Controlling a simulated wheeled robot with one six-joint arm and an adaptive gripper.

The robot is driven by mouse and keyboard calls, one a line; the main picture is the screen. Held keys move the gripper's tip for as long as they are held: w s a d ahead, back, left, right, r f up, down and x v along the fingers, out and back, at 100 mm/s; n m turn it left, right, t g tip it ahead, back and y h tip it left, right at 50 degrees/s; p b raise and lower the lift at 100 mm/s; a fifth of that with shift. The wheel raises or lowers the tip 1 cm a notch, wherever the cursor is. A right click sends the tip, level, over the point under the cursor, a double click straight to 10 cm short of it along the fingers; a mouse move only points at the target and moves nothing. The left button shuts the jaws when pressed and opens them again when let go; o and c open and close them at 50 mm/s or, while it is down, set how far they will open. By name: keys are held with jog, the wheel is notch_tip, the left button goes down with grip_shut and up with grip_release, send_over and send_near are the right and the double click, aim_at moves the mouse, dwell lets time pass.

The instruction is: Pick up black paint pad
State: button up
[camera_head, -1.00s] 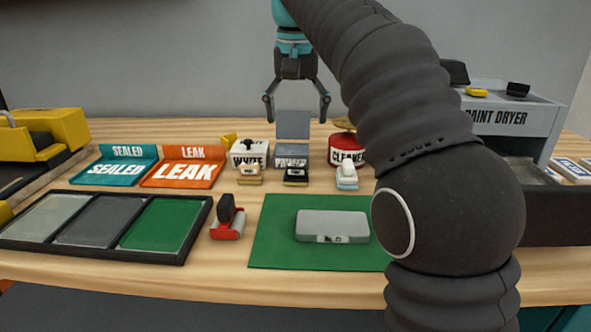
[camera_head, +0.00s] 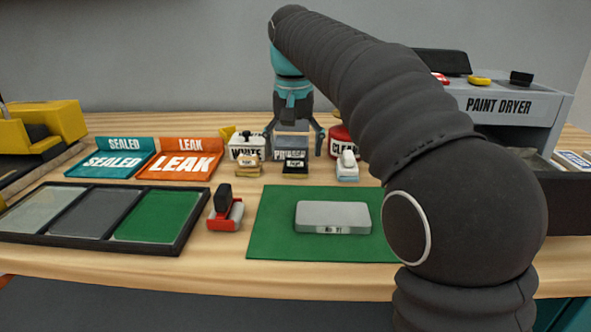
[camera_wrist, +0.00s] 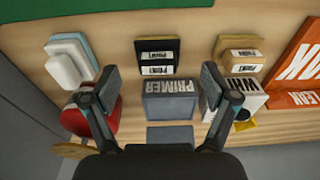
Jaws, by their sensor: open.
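The black paint pad (camera_head: 295,167) stands on the wooden table, just in front of the grey PRIMER container (camera_head: 290,153). In the wrist view the pad (camera_wrist: 157,46) has a dark top and pale PAINT labels, and lies beyond my fingertips. My gripper (camera_head: 295,137) is open and points down at the PRIMER container, behind the pad in the head view. In the wrist view its two fingers (camera_wrist: 160,82) spread on either side of the PRIMER container (camera_wrist: 170,98).
A tan pad (camera_head: 248,167) and a white pad (camera_head: 347,167) flank the black one. WHITE (camera_head: 246,147) and red CLEANER (camera_head: 343,143) containers stand beside PRIMER. A green mat (camera_head: 275,240) with a grey case (camera_head: 333,217) lies in front. The paint dryer (camera_head: 500,105) is at right.

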aim_at(295, 157)
jog(key=shift+w+d+f+b, duration=0.1)
jog(key=shift+w+f+b, duration=0.05)
jog(key=shift+f, duration=0.75)
jog(key=shift+w+d+f+b, duration=0.1)
jog(key=shift+w+f+b, duration=0.05)
jog(key=shift+f, duration=0.75)
jog(key=c, duration=1.1)
jog(key=shift+r, duration=0.1)
jog(key=shift+r, duration=0.65)
notch_tip(295, 157, up, 3)
jog(key=shift+f+p, duration=0.1)
jog(key=shift+p, duration=0.6)
jog(key=s+d+r, duration=0.1)
jog(key=d+r, duration=0.1)
jog(key=d, duration=0.1)
jog(key=s+d+r, duration=0.2)
jog(key=d, duration=0.1)
jog(key=s+d+r, duration=0.2)
jog(key=d, duration=0.2)
jog(key=shift+s+d+r, duration=0.1)
jog(key=shift+s+r, duration=0.15)
jog(key=shift+r, duration=0.1)
